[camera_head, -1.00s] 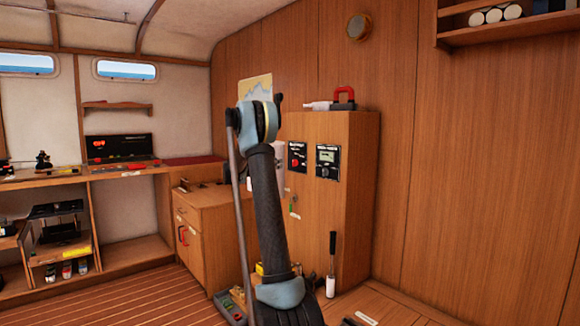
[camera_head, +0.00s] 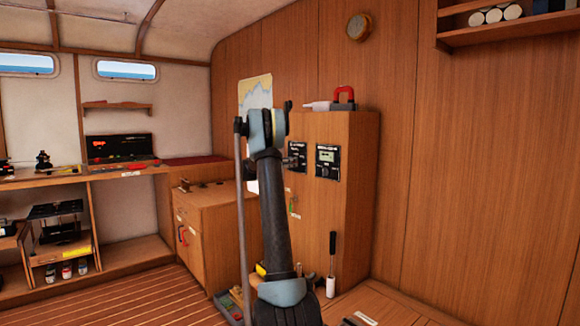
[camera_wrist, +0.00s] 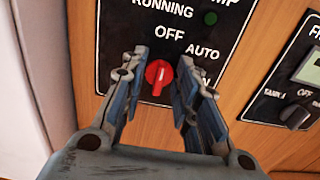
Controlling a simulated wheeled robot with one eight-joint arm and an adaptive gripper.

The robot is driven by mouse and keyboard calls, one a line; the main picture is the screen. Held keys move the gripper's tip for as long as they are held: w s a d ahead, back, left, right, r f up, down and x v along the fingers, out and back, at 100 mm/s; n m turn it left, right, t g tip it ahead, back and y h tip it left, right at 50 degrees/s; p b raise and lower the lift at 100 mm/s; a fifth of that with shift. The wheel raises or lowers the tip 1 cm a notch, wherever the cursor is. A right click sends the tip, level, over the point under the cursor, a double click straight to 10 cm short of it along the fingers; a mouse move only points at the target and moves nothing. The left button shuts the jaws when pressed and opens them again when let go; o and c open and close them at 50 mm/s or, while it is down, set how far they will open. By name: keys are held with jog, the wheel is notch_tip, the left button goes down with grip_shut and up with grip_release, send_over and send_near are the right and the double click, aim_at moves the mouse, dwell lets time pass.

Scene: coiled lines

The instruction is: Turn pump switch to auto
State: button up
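The pump switch is a red knob (camera_wrist: 158,77) on a black panel (camera_wrist: 115,38) in the wrist view. The panel reads RUNNING, OFF and AUTO, with another label partly hidden by the right finger. My gripper (camera_wrist: 160,60) is open, with one finger on each side of the knob. Small gaps seem to show beside the knob; contact cannot be told. Which label the knob points to is not clear. In the head view my arm and gripper partly cover the pump panel (camera_head: 298,152), and the knob is hidden.
A second black panel (camera_head: 327,161) with a display and a dark knob (camera_wrist: 298,114) sits just right of the pump panel. Both are on a wooden cabinet (camera_head: 350,210). A white surface (camera_wrist: 32,60) stands close on the left.

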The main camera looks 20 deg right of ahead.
grip_shut()
jog(key=shift+m, duration=0.3)
jog(key=shift+s+f+m, duration=0.1)
jog(key=shift+m, duration=1.9)
jog(key=shift+s+m, duration=0.1)
jog(key=shift+m, duration=1.9)
grip_release()
jog(key=shift+d, duration=0.1)
jog(key=shift+s, duration=0.1)
